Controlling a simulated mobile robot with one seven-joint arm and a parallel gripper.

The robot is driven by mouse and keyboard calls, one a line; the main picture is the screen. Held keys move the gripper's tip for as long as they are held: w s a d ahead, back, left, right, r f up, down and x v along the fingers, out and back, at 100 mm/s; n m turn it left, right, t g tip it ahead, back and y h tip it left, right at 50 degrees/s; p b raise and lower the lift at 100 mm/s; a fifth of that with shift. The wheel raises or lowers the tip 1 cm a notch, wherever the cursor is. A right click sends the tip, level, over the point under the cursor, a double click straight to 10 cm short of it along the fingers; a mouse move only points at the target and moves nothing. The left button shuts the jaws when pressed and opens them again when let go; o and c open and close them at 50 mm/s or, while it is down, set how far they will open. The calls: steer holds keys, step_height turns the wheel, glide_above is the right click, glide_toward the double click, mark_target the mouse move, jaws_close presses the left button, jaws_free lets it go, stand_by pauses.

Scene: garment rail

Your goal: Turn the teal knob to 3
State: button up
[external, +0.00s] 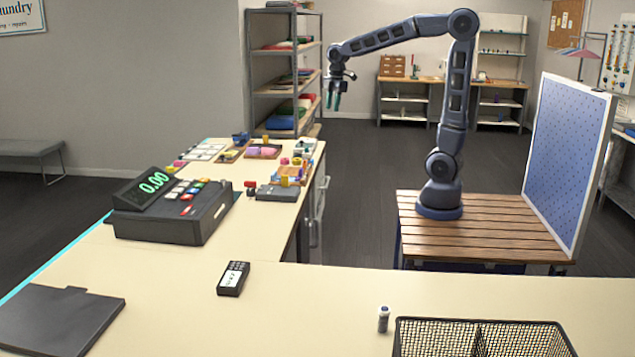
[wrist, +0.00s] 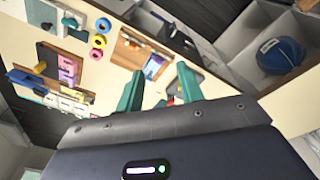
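My gripper (external: 334,101) hangs from the raised arm, pointing down, in the air to the right of the counter's far end. In the wrist view its two teal fingers (wrist: 160,88) are spread apart with nothing between them. Below them lies the cream counter (wrist: 112,72) with small items. The gripper touches nothing that I can see.
A cash register (external: 170,208) reading 0.00 stands on the left counter, with several small items beyond it. A card reader (external: 233,278), a small bottle (external: 383,320) and a mesh basket (external: 440,338) are nearer. A blue cap (wrist: 281,54) lies in a grey compartment.

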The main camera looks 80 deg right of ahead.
steer(key=w+d+f+n+y, duration=0.1)
steer(key=w+d+f+n, duration=0.2)
steer(key=w+d, duration=0.45)
steer(key=n+g+y, duration=0.1)
steer(key=n+y, duration=0.2)
steer(key=n, duration=0.3)
glide_toward(307, 149)
steer(key=f, duration=0.5)
steer(key=a+f, duration=0.1)
steer(key=f, duration=0.1)
steer(key=shift+w+f, duration=0.2)
steer(key=shift+w, duration=0.05)
jaws_close()
